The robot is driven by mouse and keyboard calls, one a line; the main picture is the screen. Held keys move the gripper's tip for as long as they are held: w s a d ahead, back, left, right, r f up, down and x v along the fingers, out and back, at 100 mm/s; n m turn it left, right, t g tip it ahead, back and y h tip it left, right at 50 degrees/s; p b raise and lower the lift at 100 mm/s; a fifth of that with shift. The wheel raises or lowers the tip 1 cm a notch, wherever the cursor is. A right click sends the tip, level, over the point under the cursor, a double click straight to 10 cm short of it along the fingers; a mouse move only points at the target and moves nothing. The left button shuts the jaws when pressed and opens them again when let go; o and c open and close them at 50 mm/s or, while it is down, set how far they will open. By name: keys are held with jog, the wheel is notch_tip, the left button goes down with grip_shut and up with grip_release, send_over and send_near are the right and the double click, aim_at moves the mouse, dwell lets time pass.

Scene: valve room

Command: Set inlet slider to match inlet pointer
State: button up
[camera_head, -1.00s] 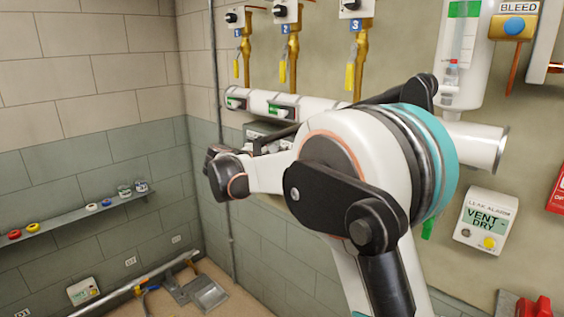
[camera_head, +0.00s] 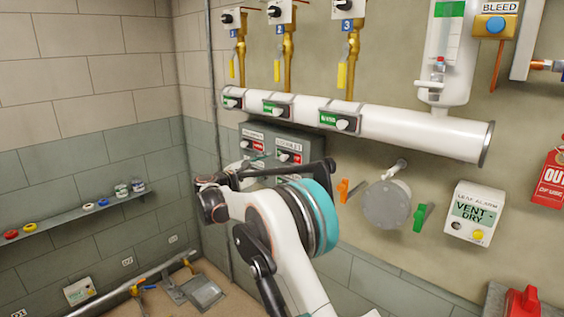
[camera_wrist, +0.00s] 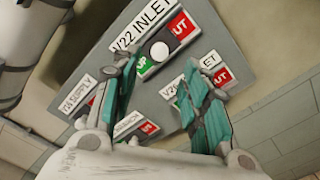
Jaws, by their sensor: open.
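A grey panel (camera_head: 258,133) on the wall carries several small slider plates. In the wrist view, the panel (camera_wrist: 222,45) shows tilted, with a plate labelled V22 INLET (camera_wrist: 150,34). The inlet slider's round white knob (camera_wrist: 159,50) sits between a green and a red end marking. My gripper (camera_wrist: 163,70) is open and empty, with its teal fingers spread below and to either side of that knob. No contact can be made out. In the head view, my gripper (camera_head: 262,157) is in front of the panel and hides part of it. I cannot identify the inlet pointer.
A white pipe (camera_head: 410,131) with several green-marked plates runs above the panel. A leak alarm box (camera_head: 472,212) is farther right. A shelf (camera_head: 75,216) is on the left wall.

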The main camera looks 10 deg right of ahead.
aim_at(282, 159)
jog(key=b+x, duration=0.1)
jog(key=x, duration=0.7)
jog(key=shift+w+d, duration=0.15)
grip_shut()
